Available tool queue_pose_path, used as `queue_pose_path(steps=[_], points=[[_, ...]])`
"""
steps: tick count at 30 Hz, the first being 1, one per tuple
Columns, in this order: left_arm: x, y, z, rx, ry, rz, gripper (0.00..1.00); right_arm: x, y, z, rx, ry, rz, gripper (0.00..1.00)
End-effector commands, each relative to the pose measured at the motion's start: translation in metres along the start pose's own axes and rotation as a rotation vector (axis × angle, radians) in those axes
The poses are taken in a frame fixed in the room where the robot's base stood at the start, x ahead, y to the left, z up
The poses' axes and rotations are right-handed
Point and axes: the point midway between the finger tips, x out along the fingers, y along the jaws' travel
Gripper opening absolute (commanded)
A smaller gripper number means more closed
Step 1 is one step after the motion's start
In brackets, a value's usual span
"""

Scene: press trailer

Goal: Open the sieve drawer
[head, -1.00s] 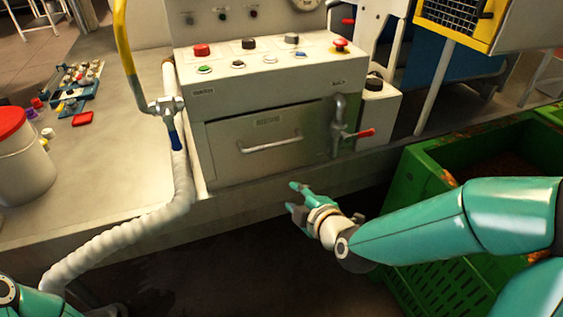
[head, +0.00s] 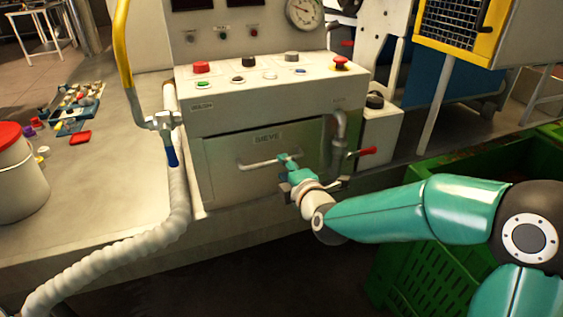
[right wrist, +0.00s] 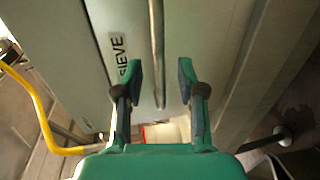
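The sieve drawer (head: 222,172) is a flat grey front marked SIEVE in the head view, and it looks closed. Its pale horizontal bar handle (head: 256,164) is partly hidden by my right gripper (head: 287,168) at its right end. In the right wrist view my right gripper (right wrist: 160,78) is open, with its two teal fingers apart. The handle bar (right wrist: 157,40) runs up the picture in line with the gap between the fingers. I see no grip on it. My left gripper is not in view.
A grey pipe with a red-handled valve (head: 367,151) stands right of the drawer. A ribbed white hose (head: 130,255) and yellow pipe (head: 123,50) are at left. A green crate (head: 435,270) sits lower right. A control panel (head: 270,75) is above the drawer.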

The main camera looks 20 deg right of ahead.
Motion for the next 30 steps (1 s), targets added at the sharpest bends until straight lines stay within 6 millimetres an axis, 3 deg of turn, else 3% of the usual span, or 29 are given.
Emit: queue_pose_path(steps=[3,9,20,27,30], points=[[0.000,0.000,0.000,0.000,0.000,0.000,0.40,0.022,-0.001,0.000,0.001,-0.001,0.000,0.39],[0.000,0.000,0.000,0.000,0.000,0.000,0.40,0.043,0.000,0.001,0.001,-0.001,0.000,0.39],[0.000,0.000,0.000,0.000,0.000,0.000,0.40,0.048,0.000,0.001,0.001,-0.001,0.000,0.39],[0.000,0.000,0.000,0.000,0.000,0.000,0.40,0.047,0.000,0.001,0.001,-0.001,0.000,0.03],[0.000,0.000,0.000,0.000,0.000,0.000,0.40,0.047,0.000,0.001,0.001,-0.001,-0.001,0.00]])
